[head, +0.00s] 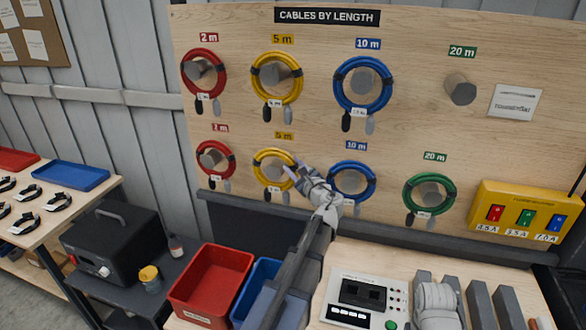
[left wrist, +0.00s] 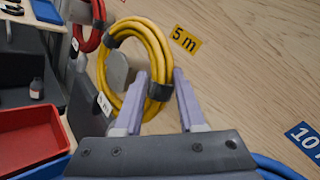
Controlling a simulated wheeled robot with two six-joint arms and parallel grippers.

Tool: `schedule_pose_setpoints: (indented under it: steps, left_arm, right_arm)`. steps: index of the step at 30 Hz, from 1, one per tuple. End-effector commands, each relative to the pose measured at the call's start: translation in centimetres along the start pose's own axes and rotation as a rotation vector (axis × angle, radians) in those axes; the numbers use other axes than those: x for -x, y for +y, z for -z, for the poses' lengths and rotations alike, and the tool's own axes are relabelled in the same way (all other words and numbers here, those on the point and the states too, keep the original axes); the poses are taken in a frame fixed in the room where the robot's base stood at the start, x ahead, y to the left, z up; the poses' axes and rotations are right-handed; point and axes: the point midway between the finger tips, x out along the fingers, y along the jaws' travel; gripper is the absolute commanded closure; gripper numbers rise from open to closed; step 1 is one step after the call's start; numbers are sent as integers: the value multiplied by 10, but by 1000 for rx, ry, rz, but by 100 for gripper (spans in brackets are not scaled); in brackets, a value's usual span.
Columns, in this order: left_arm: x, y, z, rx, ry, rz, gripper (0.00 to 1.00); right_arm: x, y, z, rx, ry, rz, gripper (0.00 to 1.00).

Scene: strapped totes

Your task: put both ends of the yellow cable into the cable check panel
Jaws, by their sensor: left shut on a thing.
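Two yellow cable coils hang on pegs under 5 m labels. The upper yellow coil (head: 257,91) hangs free. The lower yellow coil (head: 256,164) has my left gripper (head: 291,172) at its right side. In the left wrist view, the fingers of my left gripper (left wrist: 160,100) are shut on the coil beside a black strap, and the yellow coil (left wrist: 110,75) still surrounds its peg. The lower coil's ends are mostly hidden. A pale device (head: 340,285) with dark openings and a green button, apparently the cable check panel, sits on the bench. My right gripper's fingers are not visible.
Red coils (head: 223,82), blue coils (head: 340,85) and a green coil (head: 410,189) hang nearby. A yellow switch box (head: 530,197) is at right. Red (head: 205,262) and blue (head: 250,285) bins stand below. Grey upright dividers (head: 480,300) stand right of the pale device.

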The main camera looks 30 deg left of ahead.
Motion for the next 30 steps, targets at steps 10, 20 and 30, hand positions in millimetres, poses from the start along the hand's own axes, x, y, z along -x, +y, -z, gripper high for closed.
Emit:
schedule_pose_setpoints:
  steps: [10, 20, 30]
  left_arm:
    - [-7, -5, 4, -3, -2, 2, 100]
    - [-13, -10, 8, -3, -2, 2, 100]
    - [-20, -14, 12, -3, -2, 2, 100]
  right_arm:
    - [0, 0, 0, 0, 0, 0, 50]
    - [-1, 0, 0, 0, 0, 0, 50]
    - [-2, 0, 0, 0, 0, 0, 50]
